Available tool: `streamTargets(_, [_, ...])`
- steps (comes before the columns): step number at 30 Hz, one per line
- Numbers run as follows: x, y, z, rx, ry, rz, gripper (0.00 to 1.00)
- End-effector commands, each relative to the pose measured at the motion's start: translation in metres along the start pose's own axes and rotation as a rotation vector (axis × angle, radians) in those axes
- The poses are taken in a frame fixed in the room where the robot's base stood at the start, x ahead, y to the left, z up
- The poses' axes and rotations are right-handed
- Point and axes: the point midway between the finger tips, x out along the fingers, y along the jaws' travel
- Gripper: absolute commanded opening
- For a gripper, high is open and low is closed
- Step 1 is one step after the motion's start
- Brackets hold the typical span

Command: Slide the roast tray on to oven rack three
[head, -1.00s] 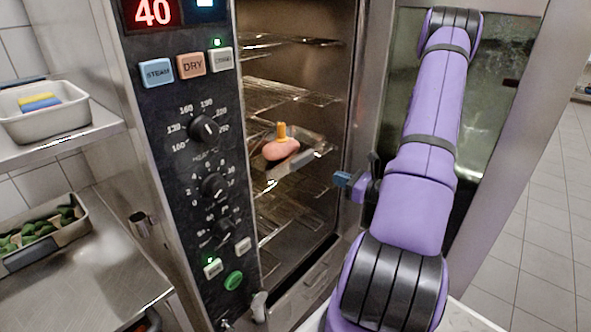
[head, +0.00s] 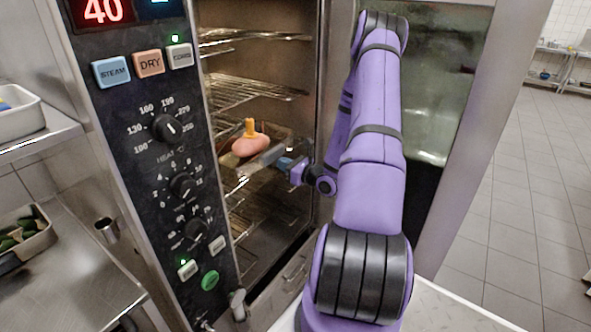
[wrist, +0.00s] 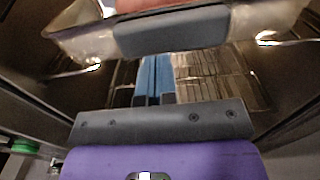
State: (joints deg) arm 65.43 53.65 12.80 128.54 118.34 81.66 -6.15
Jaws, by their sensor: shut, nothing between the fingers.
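The roast tray (head: 266,158) is inside the oven on a middle rack, with a pink roast (head: 250,146) and an upright orange piece on it. In the wrist view, the tray's grey front handle (wrist: 172,33) spans the top, with its shiny wall (wrist: 265,22) beside it. My gripper (head: 284,163) is at the oven opening, right in front of the tray. Its blue fingers (wrist: 153,62) are shut and empty, with tips at the handle's lower edge. I cannot tell whether they touch it. Much of the tray's underside and back is hidden.
The oven has wire racks above (head: 250,92) and below the tray. Its control panel (head: 165,150) stands left of the opening, and the open door (head: 440,90) is on the right behind my arm. A steel counter (head: 70,270) with containers is at the left.

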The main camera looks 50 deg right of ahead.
Motion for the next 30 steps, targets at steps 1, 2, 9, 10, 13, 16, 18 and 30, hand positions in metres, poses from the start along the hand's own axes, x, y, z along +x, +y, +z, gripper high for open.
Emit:
streamTargets(1, [0.006, 0.0, 0.0, -0.001, -0.001, 0.001, 0.0])
streamTargets(2, [0.009, 0.0, 0.0, -0.001, 0.0, 0.001, 0.0])
streamTargets(9, [0.021, 0.0, 0.0, 0.0, 0.0, 0.001, 0.0])
streamTargets(10, [0.021, 0.0, 0.0, 0.0, 0.0, 0.001, 0.0])
streamTargets(13, [0.021, 0.0, 0.0, 0.0, 0.0, 0.0, 0.0])
streamTargets(16, [0.021, 0.0, 0.0, 0.0, 0.0, 0.0, 0.0])
streamTargets(18, [0.021, 0.0, 0.0, 0.0, 0.0, 0.001, 0.0])
streamTargets(30, [0.096, 0.0, 0.0, -0.001, -0.001, 0.003, 0.0])
